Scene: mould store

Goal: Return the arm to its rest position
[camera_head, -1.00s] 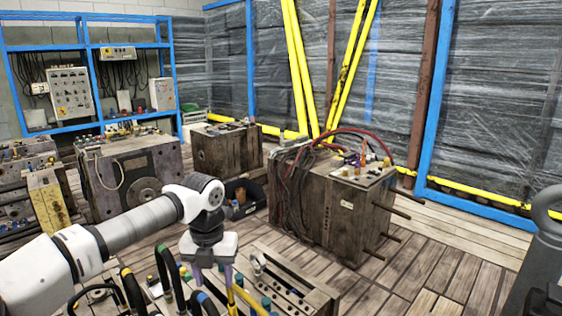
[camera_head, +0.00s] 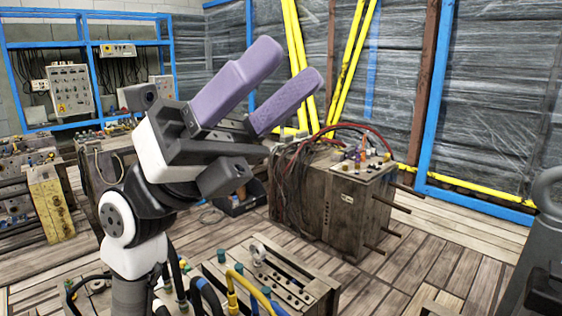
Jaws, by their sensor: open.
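My gripper (camera_head: 285,72) is raised in the left middle of the head view, with its two purple fingers pointing up and to the right. The fingers stand apart with a gap between them, and nothing shows in the gap. My white and dark grey arm rises from the bottom edge and bends at the wrist. The gripper hides part of the blue shelving and of the mould blocks behind it.
A large wooden-brown mould block (camera_head: 325,215) with red hoses and protruding rods stands behind, right of centre. A lower block (camera_head: 305,285) with blue and yellow hoses is in front. Blue shelving (camera_head: 70,125) stands back left.

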